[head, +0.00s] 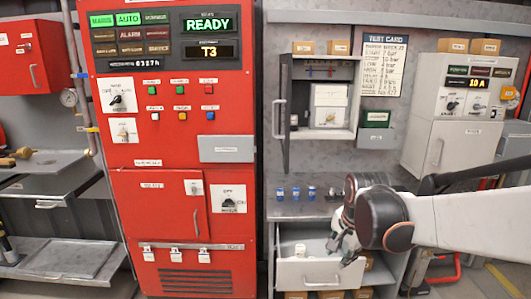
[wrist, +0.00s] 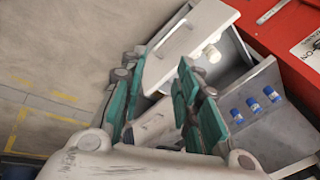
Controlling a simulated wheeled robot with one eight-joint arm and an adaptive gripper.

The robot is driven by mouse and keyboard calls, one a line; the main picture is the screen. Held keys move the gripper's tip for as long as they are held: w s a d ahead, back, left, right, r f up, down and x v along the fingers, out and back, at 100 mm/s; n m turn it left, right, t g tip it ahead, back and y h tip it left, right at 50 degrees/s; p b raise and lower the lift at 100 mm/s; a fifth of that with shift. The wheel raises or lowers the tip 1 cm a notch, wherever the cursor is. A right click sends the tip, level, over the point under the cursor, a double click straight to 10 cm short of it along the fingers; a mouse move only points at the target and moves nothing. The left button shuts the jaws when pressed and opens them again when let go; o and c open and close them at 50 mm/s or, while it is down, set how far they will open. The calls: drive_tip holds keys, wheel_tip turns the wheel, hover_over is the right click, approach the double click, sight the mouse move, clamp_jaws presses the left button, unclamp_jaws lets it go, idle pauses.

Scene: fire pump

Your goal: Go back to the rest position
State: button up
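My arm (head: 450,221) reaches in from the right in the head view. My gripper (head: 342,243) hangs over the open lower drawer (head: 308,274), in front of the grey cabinet. In the wrist view my gripper (wrist: 160,68) has its two teal-padded fingers spread apart, with nothing visible held between them. The drawer (wrist: 180,42) lies beyond the fingers. A small white cylinder (wrist: 212,53) sits in it, also seen in the head view (head: 300,250).
Several small blue containers (head: 295,193) stand on the worktop above the drawer. An upper cabinet door (head: 283,112) hangs open. The red pump panel (head: 170,70) shows READY and T3. A white control box (head: 462,100) is at right, behind my arm. Floor shows at lower right.

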drive_tip(key=s+r+n+t, duration=0.3)
drive_tip(key=s+n, duration=0.8)
drive_tip(key=s, duration=1)
drive_tip(key=shift+s+r+n, duration=0.35)
drive_tip(key=shift+r+n, duration=0.05)
drive_tip(key=shift+r, duration=0.15)
